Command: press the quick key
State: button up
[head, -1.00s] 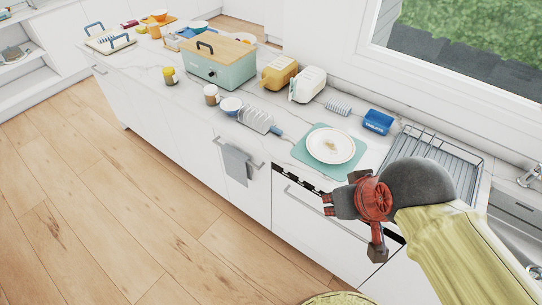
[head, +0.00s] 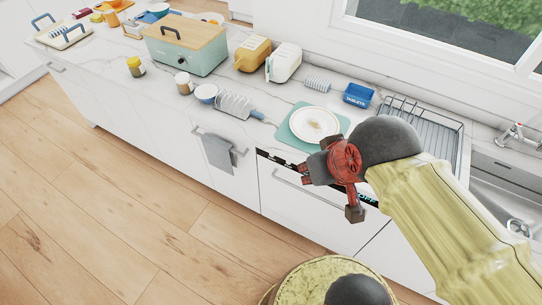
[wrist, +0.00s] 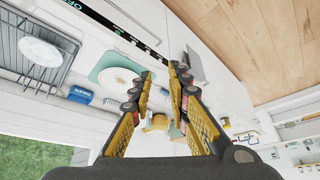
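The black control strip (head: 276,160) runs along the top of a white dishwasher-like front under the counter edge. The marks are too small for me to tell which is the quick key. My gripper (head: 304,171) is in front of the strip in the head view and hides part of it. In the wrist view my gripper's two fingers (wrist: 162,70) stand apart with nothing between them. I cannot tell any contact with the strip.
A white plate (head: 314,124) lies on a teal mat (head: 287,133) above the strip. A grey towel (head: 218,153) hangs left of the strip. The floor (head: 130,220) is clear.

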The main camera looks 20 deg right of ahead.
jog(key=shift+c, duration=1.3)
grip_shut()
